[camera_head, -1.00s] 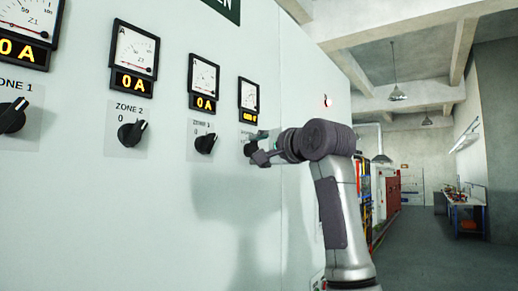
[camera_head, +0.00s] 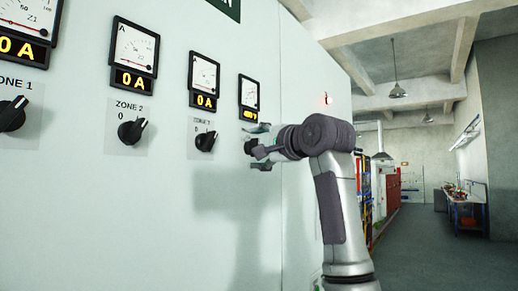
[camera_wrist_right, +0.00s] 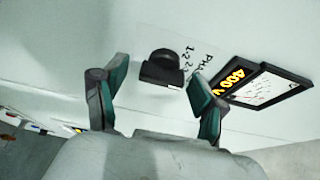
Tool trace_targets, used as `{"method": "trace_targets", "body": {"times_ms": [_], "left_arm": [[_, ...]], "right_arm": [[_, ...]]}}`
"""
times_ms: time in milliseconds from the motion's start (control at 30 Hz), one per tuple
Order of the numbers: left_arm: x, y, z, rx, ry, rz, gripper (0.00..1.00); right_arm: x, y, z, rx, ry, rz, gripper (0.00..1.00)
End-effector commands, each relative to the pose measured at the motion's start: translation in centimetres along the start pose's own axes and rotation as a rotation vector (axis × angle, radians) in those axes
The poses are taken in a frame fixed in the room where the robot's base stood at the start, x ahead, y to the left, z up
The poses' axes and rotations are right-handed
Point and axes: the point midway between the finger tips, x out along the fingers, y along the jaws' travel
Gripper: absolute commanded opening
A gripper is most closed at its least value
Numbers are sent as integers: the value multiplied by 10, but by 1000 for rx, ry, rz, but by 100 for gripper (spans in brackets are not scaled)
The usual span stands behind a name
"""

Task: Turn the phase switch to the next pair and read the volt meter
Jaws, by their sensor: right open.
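The phase switch is a black knob (camera_head: 250,146) on the pale panel, at the right end of a row of knobs. In the right wrist view the phase switch (camera_wrist_right: 162,68) lies between the open fingers, with part of its label showing beside it. My right gripper (camera_head: 261,147) is open in front of it, with a finger on either side; no finger visibly grips the knob. The volt meter (camera_head: 249,93) is above the switch. In the right wrist view the volt meter (camera_wrist_right: 268,88) has a yellow display (camera_wrist_right: 234,80) reading 400 V. My left gripper is not in view.
Several other knobs, such as the Zone 2 knob (camera_head: 131,132), sit left along the panel under ammeters reading 0 A.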

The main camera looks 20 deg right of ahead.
Motion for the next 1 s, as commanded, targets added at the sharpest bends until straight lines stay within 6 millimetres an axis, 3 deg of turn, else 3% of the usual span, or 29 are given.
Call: {"method": "trace_targets", "body": {"times_ms": [267,700,1000], "left_arm": [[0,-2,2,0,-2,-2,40],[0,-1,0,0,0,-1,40],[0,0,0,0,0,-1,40]], "right_arm": [[-15,-2,0,0,0,-5,71],[-102,-1,0,0,1,-3,71],[-120,0,0,0,0,0,71]]}}
